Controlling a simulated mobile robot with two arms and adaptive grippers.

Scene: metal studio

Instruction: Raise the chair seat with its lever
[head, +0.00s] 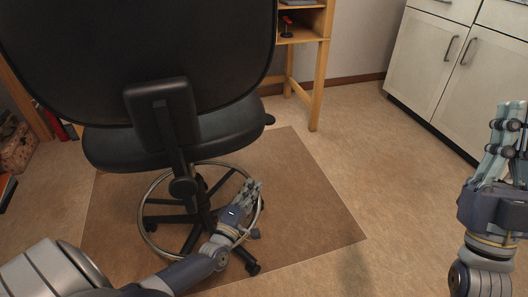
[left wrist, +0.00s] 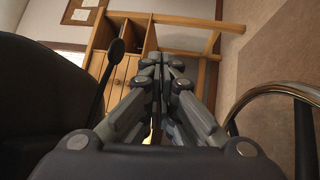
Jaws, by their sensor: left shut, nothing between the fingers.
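The black office chair (head: 150,145) stands with its backrest towards me. Its lever (head: 269,119) shows as a dark paddle end at the right edge of the seat. In the left wrist view the lever (left wrist: 117,48) is a thin rod with a rounded paddle, left of the fingers and apart from them. My left gripper (head: 253,186) is shut and empty, below and a little left of the lever's end, near the foot ring. Its closed fingertips (left wrist: 165,60) fill the middle of the wrist view.
The metal foot ring (head: 152,190) circles the chair's column close to my left gripper; it also shows in the wrist view (left wrist: 275,90). The chair stands on a brown mat (head: 310,215). A wooden desk (head: 322,75) is behind, white cabinets (head: 430,60) at right. Floor between is clear.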

